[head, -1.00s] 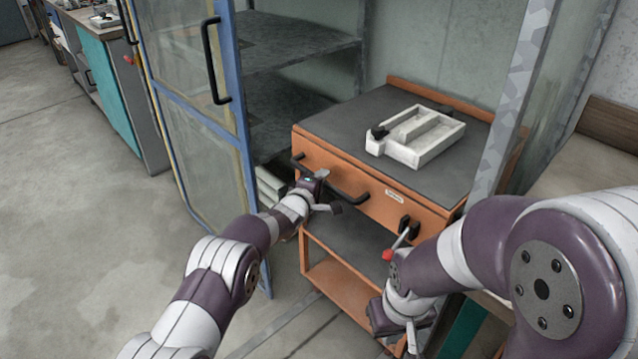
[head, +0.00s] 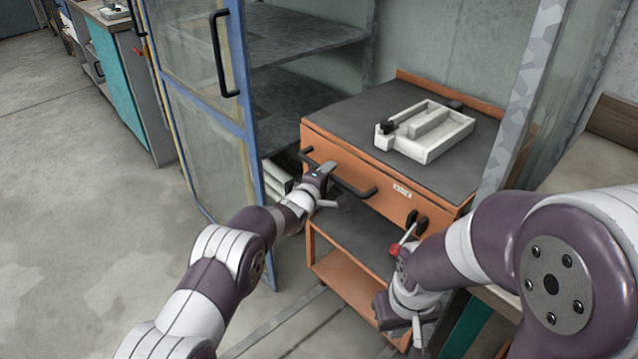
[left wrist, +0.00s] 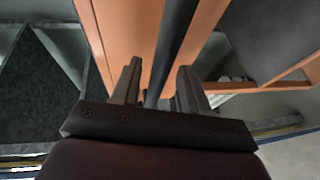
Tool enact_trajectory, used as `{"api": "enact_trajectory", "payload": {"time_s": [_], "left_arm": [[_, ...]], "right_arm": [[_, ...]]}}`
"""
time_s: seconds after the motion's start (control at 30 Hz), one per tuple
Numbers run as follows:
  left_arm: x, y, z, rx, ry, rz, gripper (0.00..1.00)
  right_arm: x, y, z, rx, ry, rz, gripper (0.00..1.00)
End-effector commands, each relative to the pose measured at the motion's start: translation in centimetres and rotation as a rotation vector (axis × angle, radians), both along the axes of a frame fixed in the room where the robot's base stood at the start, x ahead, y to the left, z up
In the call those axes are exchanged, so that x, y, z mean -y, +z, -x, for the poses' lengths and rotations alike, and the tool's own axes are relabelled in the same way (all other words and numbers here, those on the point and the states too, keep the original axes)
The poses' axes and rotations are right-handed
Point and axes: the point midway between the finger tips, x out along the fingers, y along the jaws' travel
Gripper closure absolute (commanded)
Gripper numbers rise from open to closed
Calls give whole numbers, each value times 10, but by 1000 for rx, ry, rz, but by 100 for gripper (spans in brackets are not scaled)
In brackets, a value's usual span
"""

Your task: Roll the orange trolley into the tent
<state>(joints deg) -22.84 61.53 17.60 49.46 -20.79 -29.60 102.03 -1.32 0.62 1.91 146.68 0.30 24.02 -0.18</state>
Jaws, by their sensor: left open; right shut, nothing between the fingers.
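The orange trolley (head: 345,275) has a dark top, a drawer-like front panel, a long black handle (head: 352,188) and a lower shelf. It stands in the opening of the tent, between the open blue-framed door (head: 205,125) and the grey post (head: 525,85). My left gripper (head: 328,197) is at the front handle. In the left wrist view its open fingers (left wrist: 157,88) stand on either side of the dark handle bar (left wrist: 172,50); contact cannot be told. My right gripper (head: 411,335) is shut and empty, low beside the trolley's right front, partly hidden by my arm.
A white tray-like block (head: 430,135) lies on the trolley top. A red-tipped lever (head: 398,247) is near its right front. Grey shelves (head: 305,45) stand behind the door. A teal bench (head: 115,80) is at far left. The floor (head: 75,220) at left is clear.

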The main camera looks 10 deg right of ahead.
Motion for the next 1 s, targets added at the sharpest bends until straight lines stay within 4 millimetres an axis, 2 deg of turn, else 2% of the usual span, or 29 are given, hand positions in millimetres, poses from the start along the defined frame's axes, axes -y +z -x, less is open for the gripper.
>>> {"api": "enact_trajectory", "payload": {"time_s": [0.3, 0.5, 0.63, 1.0], "left_arm": [[-41, 18, 61, -2, 3, 0, 56], [-60, 22, 91, -1, 2, 0, 56], [-64, 22, 97, 0, 2, 1, 56], [-64, 22, 97, 0, 2, 1, 56]], "right_arm": [[0, 24, 0, 0, 0, 0, 100], [0, 29, 0, 0, 0, 0, 100], [0, 30, 0, 0, 0, 0, 100], [0, 29, 0, 0, 0, 0, 100]]}}
